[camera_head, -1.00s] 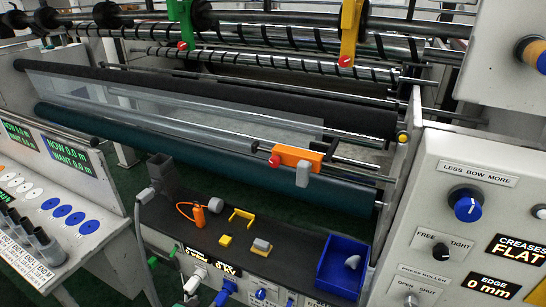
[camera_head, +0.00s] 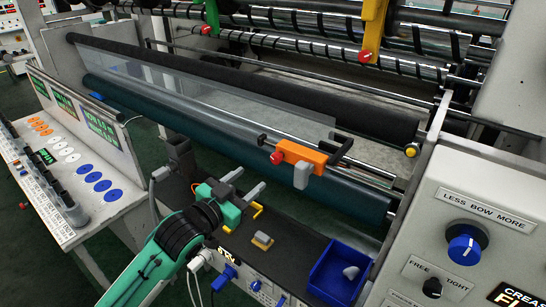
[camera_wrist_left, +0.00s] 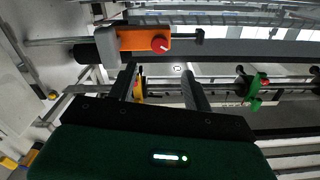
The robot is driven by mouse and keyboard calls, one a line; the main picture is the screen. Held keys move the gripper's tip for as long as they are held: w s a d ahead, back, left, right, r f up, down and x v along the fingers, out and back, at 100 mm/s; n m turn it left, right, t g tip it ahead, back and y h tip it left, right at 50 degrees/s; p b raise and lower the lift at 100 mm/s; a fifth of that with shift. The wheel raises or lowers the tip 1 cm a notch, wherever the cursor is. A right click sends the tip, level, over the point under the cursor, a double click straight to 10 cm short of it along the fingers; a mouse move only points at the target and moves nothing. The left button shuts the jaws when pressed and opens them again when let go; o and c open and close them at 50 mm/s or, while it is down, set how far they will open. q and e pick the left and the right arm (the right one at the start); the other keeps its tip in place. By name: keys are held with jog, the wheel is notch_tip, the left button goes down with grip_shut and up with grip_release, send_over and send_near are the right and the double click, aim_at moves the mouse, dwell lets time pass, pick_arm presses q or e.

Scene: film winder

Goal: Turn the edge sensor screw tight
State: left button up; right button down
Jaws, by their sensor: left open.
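The orange edge sensor block (camera_head: 302,154) sits on a rail across the front of the machine. Its red screw knob (camera_head: 277,157) is on its left end, and a grey part (camera_head: 301,176) hangs from it. My left gripper (camera_head: 250,180) is open and empty, over the dark shelf, below and left of the sensor and apart from it. In the left wrist view, the orange block (camera_wrist_left: 140,39) and red screw (camera_wrist_left: 159,45) lie beyond the fingertips of my left gripper (camera_wrist_left: 158,70). My right gripper is not in view.
A blue bin (camera_head: 338,273) and a grey-and-yellow piece (camera_head: 262,241) are on the dark shelf. A teal roller (camera_head: 215,143) runs behind it. The control panel (camera_head: 470,215) stands at right, a button desk (camera_head: 110,208) at left.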

aim_at(275, 160)
pick_arm(q)
jog(key=p+x, duration=0.3)
jog(key=x, duration=0.6)
jog(key=shift+r, duration=0.15)
jog(key=shift+p+x, duration=0.35)
jog(key=shift+x, duration=0.65)
jog(key=c, duration=1)
jog(key=shift+o, duration=0.2)
